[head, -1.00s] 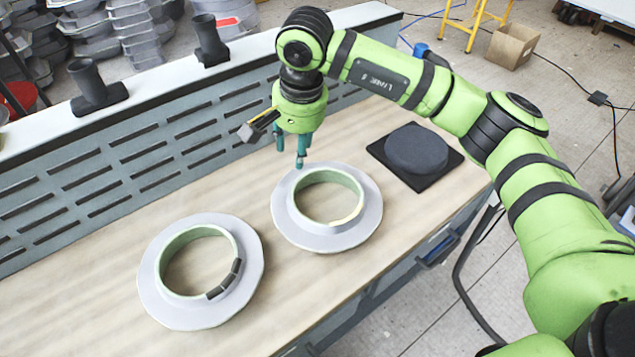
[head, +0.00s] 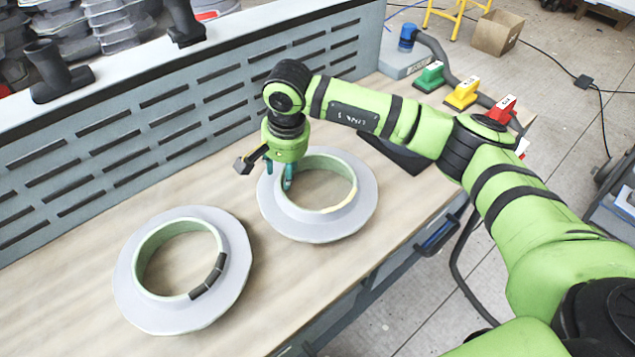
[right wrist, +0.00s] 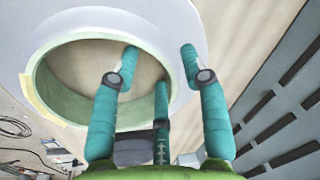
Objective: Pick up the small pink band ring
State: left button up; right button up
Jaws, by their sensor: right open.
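I cannot make out a pink band ring in either view. Two grey flanged ring moulds with pale green inner walls lie on the bench. The right mould (head: 345,222) has a cream strip on its rim; the left mould (head: 135,295) has a dark segmented strip. My right gripper (head: 279,178), with teal fingers, is open and empty at the left rim of the right mould. In the right wrist view the fingers (right wrist: 160,65) point at that mould (right wrist: 65,25), some over its opening and one over the flange. Contact is unclear. My left gripper is not in view.
A slotted grey panel (head: 130,145) runs along the bench's back, with black pipe fittings (head: 58,72) on its ledge. A dark pad (head: 400,158) lies partly behind my arm. Bare bench lies in front.

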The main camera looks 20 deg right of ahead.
jog(key=shift+w+a+f, duration=0.1)
jog(key=shift+w+f, duration=0.1)
jog(key=shift+f, duration=0.55)
grip_shut()
jog(key=shift+r, duration=0.15)
